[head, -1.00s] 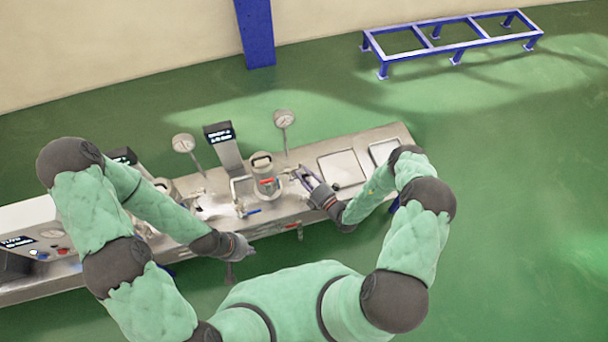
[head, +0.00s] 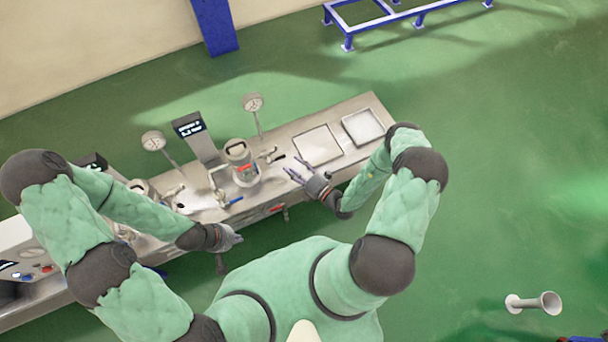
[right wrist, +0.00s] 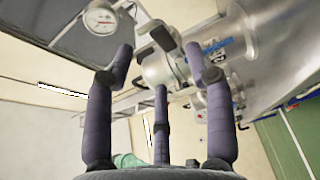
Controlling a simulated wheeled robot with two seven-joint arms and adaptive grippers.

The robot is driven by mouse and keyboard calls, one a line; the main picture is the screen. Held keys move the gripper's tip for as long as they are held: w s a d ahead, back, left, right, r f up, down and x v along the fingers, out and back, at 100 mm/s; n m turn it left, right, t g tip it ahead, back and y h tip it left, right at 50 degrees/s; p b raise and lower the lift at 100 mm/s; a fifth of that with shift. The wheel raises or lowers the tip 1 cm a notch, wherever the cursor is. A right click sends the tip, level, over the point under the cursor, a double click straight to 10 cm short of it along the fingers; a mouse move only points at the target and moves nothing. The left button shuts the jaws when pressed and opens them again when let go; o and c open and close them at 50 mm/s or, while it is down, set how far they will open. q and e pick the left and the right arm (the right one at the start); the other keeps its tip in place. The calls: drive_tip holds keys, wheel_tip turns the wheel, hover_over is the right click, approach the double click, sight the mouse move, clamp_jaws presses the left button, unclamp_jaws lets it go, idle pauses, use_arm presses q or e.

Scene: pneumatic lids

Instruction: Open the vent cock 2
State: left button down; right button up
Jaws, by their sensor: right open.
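My right gripper (head: 294,174) is open and empty over the bench, just right of an upright metal canister (head: 238,160) with a dark top handle and a red mark. A small valve with a dark lever (head: 272,155) sits between the canister and that gripper. A blue lever (head: 235,201) and a red lever (head: 276,208) show at the bench front. I cannot tell which of these is vent cock 2. In the right wrist view, my purple fingers (right wrist: 160,90) are spread, with the canister (right wrist: 158,70) beyond them. My left gripper (head: 236,239) hangs at the bench's front edge, its fingers unclear.
The metal bench (head: 345,110) carries two gauges, one left (head: 153,141) and one right (head: 253,102), and a dark display (head: 188,125). Two square plates (head: 317,145) lie on the right. A control box stands far left.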

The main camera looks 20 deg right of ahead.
drive_tip(key=shift+v, duration=2.6)
